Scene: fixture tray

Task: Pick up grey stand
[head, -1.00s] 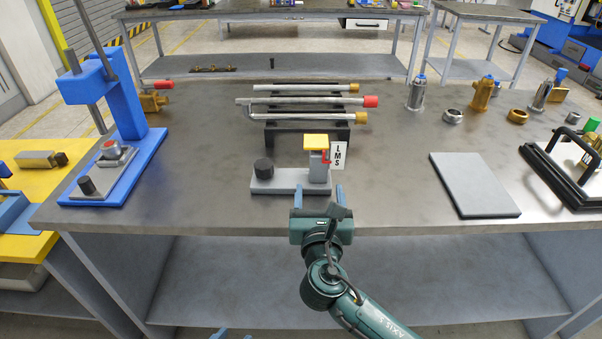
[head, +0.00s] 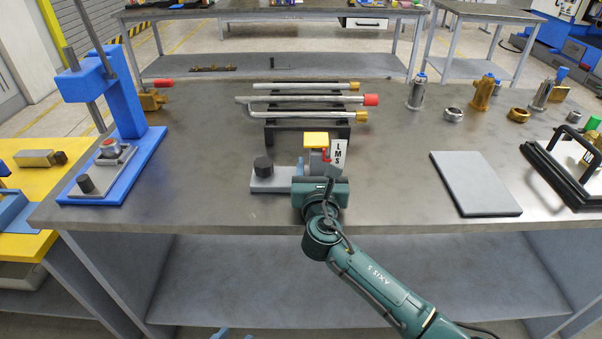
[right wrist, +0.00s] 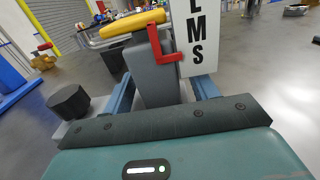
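The grey stand (head: 274,183) stands near the front middle of the table. It has a flat base, a black knob on its left, an upright post, a yellow top and a red lever. A white LMS plate (head: 339,155) is at its right. My right gripper (head: 316,166) is low at the post and hides part of the base. In the right wrist view its blue fingers (right wrist: 165,92) are apart, one on each side of the grey post (right wrist: 151,75), with a gap at the right finger. Only small blue tips of my left gripper (head: 228,334) show at the bottom edge.
A black rack (head: 270,136) with several pipes stands behind the stand. A blue press (head: 127,110) is at the left. A grey plate (head: 474,183) and a black-framed fixture (head: 567,178) lie at the right. Table space on both sides of the stand is clear.

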